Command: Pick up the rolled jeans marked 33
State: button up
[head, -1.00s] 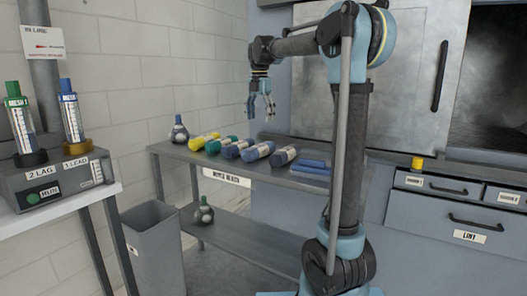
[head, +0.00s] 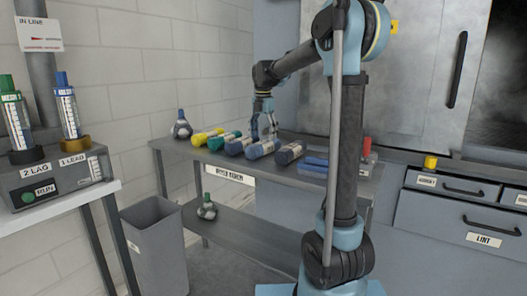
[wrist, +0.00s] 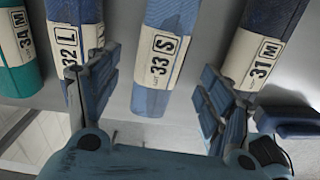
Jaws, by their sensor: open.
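The rolled jeans marked 33 (wrist: 163,55) are a blue roll with a cream band reading "33 S", in the middle of the wrist view. In the head view the roll (head: 262,150) lies on the grey shelf table among the other rolls. My gripper (wrist: 150,78) is open and empty, with one finger on each side of the 33 roll in the wrist picture. In the head view my gripper (head: 263,136) is low over the far end of that roll. I cannot tell whether the fingers touch it.
The 32 L roll (wrist: 74,12) and the 31 M roll (wrist: 262,45) lie close on either side. A green 34 M roll (wrist: 18,50) and a yellow roll (head: 205,136) are further left. Folded blue cloth (head: 314,165) lies to the right. A round flask (head: 181,130) stands at the left end.

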aim_at(264, 142)
jog(key=shift+w+d+f, duration=0.1)
jog(key=shift+f, duration=1.55)
jog(key=shift+w+d+f, duration=0.1)
jog(key=shift+f, duration=1.55)
jog(key=c, duration=1.4)
